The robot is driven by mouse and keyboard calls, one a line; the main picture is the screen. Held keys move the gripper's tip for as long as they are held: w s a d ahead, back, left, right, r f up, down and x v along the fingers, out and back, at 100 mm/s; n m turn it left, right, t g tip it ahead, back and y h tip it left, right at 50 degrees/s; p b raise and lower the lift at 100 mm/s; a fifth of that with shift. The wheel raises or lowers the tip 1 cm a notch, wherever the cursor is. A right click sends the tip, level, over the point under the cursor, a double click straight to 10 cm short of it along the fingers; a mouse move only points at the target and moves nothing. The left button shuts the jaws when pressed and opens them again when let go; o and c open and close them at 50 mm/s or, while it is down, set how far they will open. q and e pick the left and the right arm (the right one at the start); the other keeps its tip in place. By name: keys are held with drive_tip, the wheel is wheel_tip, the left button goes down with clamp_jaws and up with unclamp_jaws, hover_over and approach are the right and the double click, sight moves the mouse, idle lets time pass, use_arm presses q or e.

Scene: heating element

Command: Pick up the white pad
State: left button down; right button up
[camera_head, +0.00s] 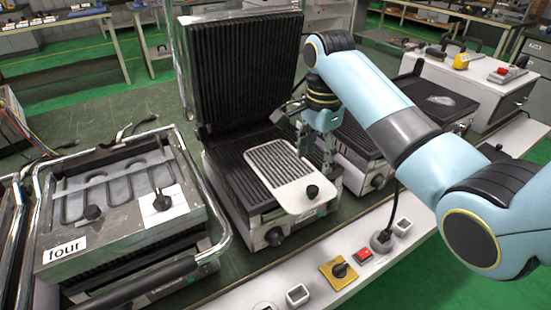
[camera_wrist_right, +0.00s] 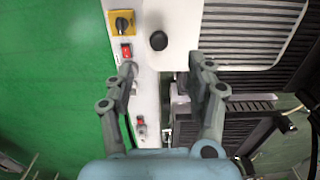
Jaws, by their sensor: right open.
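The white pad (camera_head: 294,192) has a slotted grey area and a black knob at its front end. It lies over the lower plate of the open grill (camera_head: 228,180) in the middle, and its front end reaches past the ribbed plate. My right gripper (camera_head: 315,148) is by the pad's right edge in the head view. In the right wrist view the gripper (camera_wrist_right: 163,68) is open with nothing between its fingers, and the pad (camera_wrist_right: 178,28) with its knob lies just beyond the fingertips. Contact with the pad cannot be told. My left gripper is not in view.
A closed grill marked "four" (camera_head: 120,215) stands at left, with another white square and knob (camera_head: 165,205) on top. Another grill (camera_head: 440,100) is at right. The front ledge carries a yellow switch (camera_head: 339,271) and a red switch (camera_head: 363,255). The raised ribbed lid (camera_head: 240,65) stands behind the pad.

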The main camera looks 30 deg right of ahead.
sight(313, 188)
wheel_tip(313, 188, down, 11)
drive_tip(key=shift+r+b, duration=0.2)
drive_tip(key=shift+b, duration=0.1)
drive_tip(key=shift+c, duration=0.4)
clamp_jaws()
